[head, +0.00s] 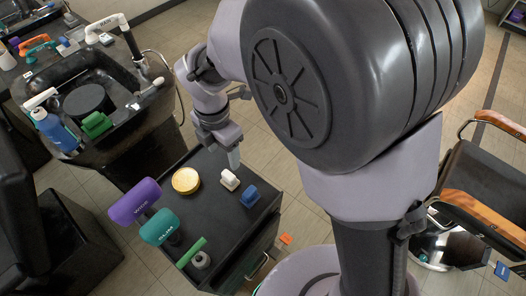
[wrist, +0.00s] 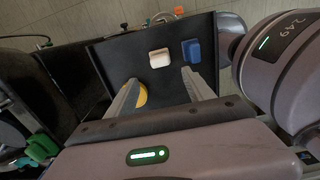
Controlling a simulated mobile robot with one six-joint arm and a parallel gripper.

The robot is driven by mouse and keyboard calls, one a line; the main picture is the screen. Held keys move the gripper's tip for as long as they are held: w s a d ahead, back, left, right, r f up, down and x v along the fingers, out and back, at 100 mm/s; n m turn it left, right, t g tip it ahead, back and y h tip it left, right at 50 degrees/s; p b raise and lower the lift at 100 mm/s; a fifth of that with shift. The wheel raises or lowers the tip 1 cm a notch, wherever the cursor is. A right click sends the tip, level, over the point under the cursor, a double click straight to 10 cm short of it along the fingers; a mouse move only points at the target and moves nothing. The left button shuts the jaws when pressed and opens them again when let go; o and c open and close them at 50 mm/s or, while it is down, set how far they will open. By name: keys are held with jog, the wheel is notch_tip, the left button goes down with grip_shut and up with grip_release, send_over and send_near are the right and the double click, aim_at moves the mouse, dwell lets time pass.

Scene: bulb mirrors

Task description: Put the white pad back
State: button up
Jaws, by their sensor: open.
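The white pad (head: 229,180) sits on the dark top of a cart (head: 215,218), between a yellow disc (head: 186,181) and a blue pad (head: 250,197). In the wrist view the white pad (wrist: 159,58) lies just beyond my fingertips, apart from them, roughly in line with the gap between them. My gripper (head: 235,160) is above the cart, close to the white pad in the head view. In the wrist view my gripper (wrist: 159,79) is open and empty, its two fingers spread wide. One finger partly covers the yellow disc (wrist: 142,97).
On the cart's left side stand a purple dryer (head: 134,201) and a teal dryer (head: 160,227). A green bar (head: 191,252) and a roll (head: 201,260) lie near its front edge. A black basin counter (head: 85,90) is at upper left. A chair (head: 480,190) is at right.

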jog(key=s+d+r+m+t+y, duration=0.1)
jog(key=s+d+r+m+t, duration=0.15)
jog(key=d+r+m, duration=0.65)
jog(key=s+d+r+m+t+y, duration=0.1)
jog(key=s+d+r+m, duration=0.5)
jog(key=m, duration=0.6)
jog(key=s+d+f+m+t+b, duration=0.2)
jog(key=s+d+m, duration=0.2)
jog(key=m, duration=0.7)
jog(key=shift+d+f+b, duration=0.2)
jog(key=shift+f+b, duration=0.05)
jog(key=shift+b, duration=0.1)
